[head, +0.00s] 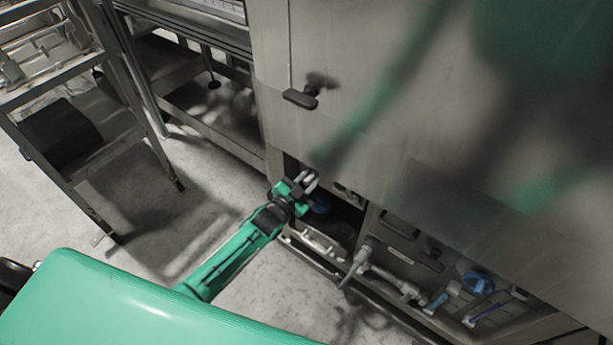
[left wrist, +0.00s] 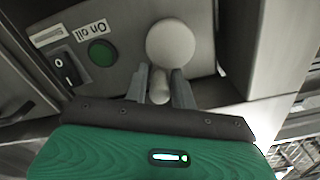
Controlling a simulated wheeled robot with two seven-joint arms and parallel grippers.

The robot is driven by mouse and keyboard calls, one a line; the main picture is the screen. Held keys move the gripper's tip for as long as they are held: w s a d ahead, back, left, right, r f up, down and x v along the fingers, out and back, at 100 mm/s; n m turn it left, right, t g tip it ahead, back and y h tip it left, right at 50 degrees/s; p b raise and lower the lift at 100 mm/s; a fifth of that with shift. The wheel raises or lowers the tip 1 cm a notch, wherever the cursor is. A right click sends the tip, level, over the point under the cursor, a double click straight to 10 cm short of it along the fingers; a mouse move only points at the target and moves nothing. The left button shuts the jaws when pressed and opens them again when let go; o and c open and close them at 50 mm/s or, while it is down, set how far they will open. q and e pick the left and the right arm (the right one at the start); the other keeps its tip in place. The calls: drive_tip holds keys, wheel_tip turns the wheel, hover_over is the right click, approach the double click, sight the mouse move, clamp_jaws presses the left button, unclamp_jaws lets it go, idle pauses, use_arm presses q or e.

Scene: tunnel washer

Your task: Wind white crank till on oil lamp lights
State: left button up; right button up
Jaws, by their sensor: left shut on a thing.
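The white crank (left wrist: 172,42) shows in the left wrist view as a round white disc with a short pale handle below it. My left gripper (left wrist: 160,86) is shut on that handle, one grey finger on each side. In the head view my left gripper (head: 308,182) reaches into the low opening of the machine, and the crank is hard to make out there. The on oil lamp (left wrist: 101,52) is a round green disc left of the crank, beside a label reading "On oil" upside down. It looks dull green, without a visible glow. My right gripper is not in view.
A black rocker switch (left wrist: 66,70) sits left of the lamp. In the head view, the grey machine housing (head: 350,120) overhangs the opening. Pipes and a blue valve (head: 478,282) lie to the right. A metal step ladder (head: 85,150) stands left; floor between is clear.

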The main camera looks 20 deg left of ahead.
use_arm(q)
drive_tip(key=m, duration=0.1)
drive_tip(key=d+f+m, duration=0.1)
drive_tip(key=shift+s+d+m, duration=0.15)
drive_tip(key=shift+s+m, duration=0.15)
drive_tip(key=shift+f+m, duration=0.1)
drive_tip(key=shift+m, duration=0.4)
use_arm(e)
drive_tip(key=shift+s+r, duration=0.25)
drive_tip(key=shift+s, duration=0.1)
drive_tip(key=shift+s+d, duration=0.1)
use_arm(q)
drive_tip(key=o, duration=0.7)
drive_tip(key=shift+o, duration=0.7)
drive_tip(key=shift+d, duration=0.1)
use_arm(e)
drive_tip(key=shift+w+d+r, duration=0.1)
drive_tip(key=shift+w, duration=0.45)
